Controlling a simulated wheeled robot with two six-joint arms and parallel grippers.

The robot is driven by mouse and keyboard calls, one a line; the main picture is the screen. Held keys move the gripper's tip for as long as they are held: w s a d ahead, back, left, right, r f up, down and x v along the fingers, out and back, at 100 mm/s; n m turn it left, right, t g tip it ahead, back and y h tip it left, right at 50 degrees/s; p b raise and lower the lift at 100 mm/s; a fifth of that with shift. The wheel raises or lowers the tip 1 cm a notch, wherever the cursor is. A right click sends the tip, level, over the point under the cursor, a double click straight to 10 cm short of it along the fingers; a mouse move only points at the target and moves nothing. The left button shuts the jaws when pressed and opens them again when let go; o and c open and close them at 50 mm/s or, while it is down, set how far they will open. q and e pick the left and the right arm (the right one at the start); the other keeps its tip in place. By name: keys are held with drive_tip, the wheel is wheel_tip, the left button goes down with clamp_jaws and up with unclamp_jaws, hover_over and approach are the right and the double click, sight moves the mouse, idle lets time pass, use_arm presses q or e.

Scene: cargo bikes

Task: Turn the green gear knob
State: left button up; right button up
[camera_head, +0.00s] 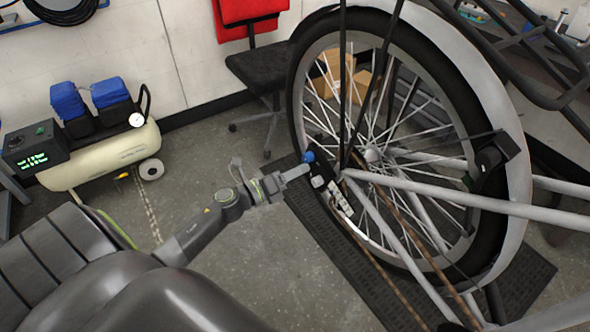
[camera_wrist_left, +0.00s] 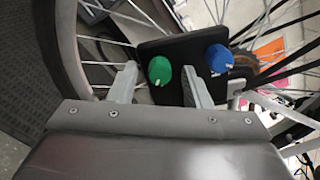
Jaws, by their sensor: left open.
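The green gear knob (camera_wrist_left: 160,71) is round with a white mark and sits on a black plate (camera_wrist_left: 178,45) by the bike wheel. A blue knob (camera_wrist_left: 219,58) sits to its right on the same plate; it also shows in the head view (camera_head: 308,156). My left gripper (camera_head: 297,172) reaches the plate from the left. In the left wrist view its two fingers (camera_wrist_left: 159,76) are open, one on each side of the green knob. I cannot tell whether they touch it. The green knob is hidden in the head view. My right gripper is out of view.
The spoked wheel (camera_head: 483,228) and grey frame tubes (camera_head: 460,200) crowd the space right of the gripper. A black mat (camera_head: 345,262) lies under the wheel. A compressor (camera_head: 105,155) and a dark chair (camera_head: 262,68) stand at the back.

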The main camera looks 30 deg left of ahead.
use_arm(q)
clamp_jaws()
idle(0.3)
drive_tip(key=shift+n+p, duration=3.95)
drive_tip(key=shift+n, duration=1.95)
